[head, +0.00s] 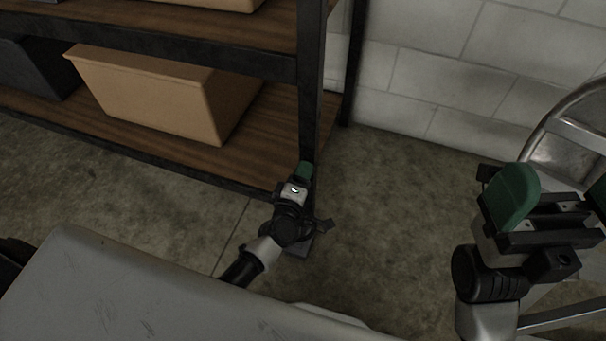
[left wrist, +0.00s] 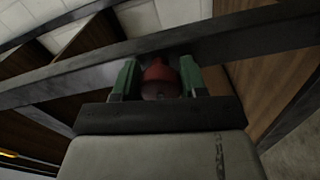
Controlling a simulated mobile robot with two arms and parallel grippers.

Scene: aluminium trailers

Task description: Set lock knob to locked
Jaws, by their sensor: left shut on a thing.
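A red rounded knob (left wrist: 160,76) shows in the left wrist view, between the two green fingertips of my left gripper (left wrist: 157,88). My left gripper is shut on it. The fingers cover its sides, and what it is mounted on cannot be made out. I cannot tell its turn position. In the head view, my left gripper (head: 302,172) is low beside the shelf's dark corner post, and the knob is hidden there. My right gripper (head: 556,200) is at the right of the head view, with its green fingers apart and nothing between them.
A dark-framed shelf with wooden boards (head: 232,152) stands at the upper left, holding a tan bin (head: 150,98). A pale block wall (head: 440,65) is behind. A curved metal frame (head: 552,130) is at the right. The concrete floor (head: 390,210) between is open.

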